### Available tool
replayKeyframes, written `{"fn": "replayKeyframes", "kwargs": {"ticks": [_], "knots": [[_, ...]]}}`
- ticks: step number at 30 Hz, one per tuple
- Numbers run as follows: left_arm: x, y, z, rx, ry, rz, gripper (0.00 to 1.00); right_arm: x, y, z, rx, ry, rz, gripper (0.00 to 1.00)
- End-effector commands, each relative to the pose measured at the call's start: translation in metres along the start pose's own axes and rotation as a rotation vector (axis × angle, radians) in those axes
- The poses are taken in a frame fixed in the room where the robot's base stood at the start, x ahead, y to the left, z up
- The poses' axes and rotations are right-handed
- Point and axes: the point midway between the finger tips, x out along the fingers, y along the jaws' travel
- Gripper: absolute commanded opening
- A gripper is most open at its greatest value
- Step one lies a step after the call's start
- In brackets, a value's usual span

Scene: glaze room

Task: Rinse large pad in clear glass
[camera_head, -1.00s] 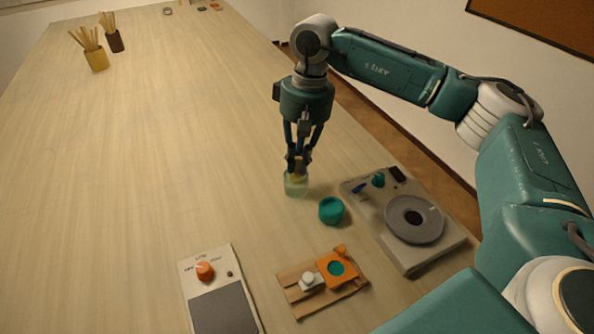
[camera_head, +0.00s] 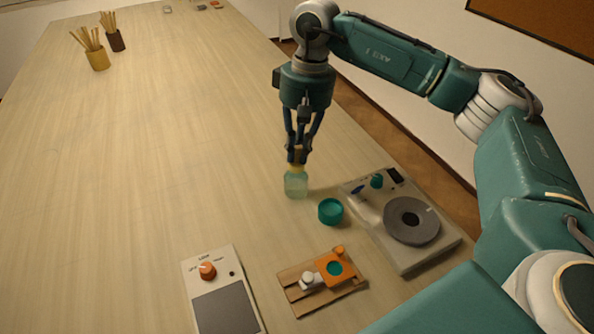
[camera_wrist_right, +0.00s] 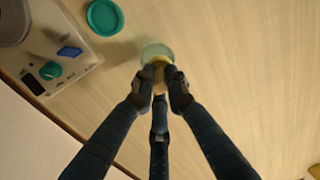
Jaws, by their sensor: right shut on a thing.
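My right gripper (camera_head: 297,157) points down over the clear glass and is shut on a yellow pad (camera_head: 297,168). The clear glass (camera_head: 295,188) is pale green, see-through and upright on the table. The pad is at the glass's mouth; I cannot tell whether its lower part is still inside. In the right wrist view the gripper (camera_wrist_right: 161,78) covers much of the yellow pad (camera_wrist_right: 158,62), and the glass rim (camera_wrist_right: 155,48) shows behind it. My left gripper is not in view.
A teal round dish (camera_head: 331,211) stands close to the glass. A grey device with a round disc (camera_head: 445,249) is to the right. A wooden board with an orange block (camera_head: 335,268) and a panel with an orange knob (camera_head: 225,311) are nearer.

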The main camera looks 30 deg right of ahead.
Motion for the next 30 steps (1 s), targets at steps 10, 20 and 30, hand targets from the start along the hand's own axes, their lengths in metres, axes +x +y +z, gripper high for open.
{"fn": "replayKeyframes", "kwargs": {"ticks": [10, 20, 30], "knots": [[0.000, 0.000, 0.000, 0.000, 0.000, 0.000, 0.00, 0.000, 0.000, 0.000, 0.000, 0.000, 0.000, 0.00], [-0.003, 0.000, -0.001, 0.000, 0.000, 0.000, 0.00, -0.004, -0.001, 0.000, 0.000, 0.001, 0.000, 0.00], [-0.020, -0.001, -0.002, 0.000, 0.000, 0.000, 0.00, -0.033, -0.004, 0.000, 0.000, 0.001, -0.001, 0.00]]}}
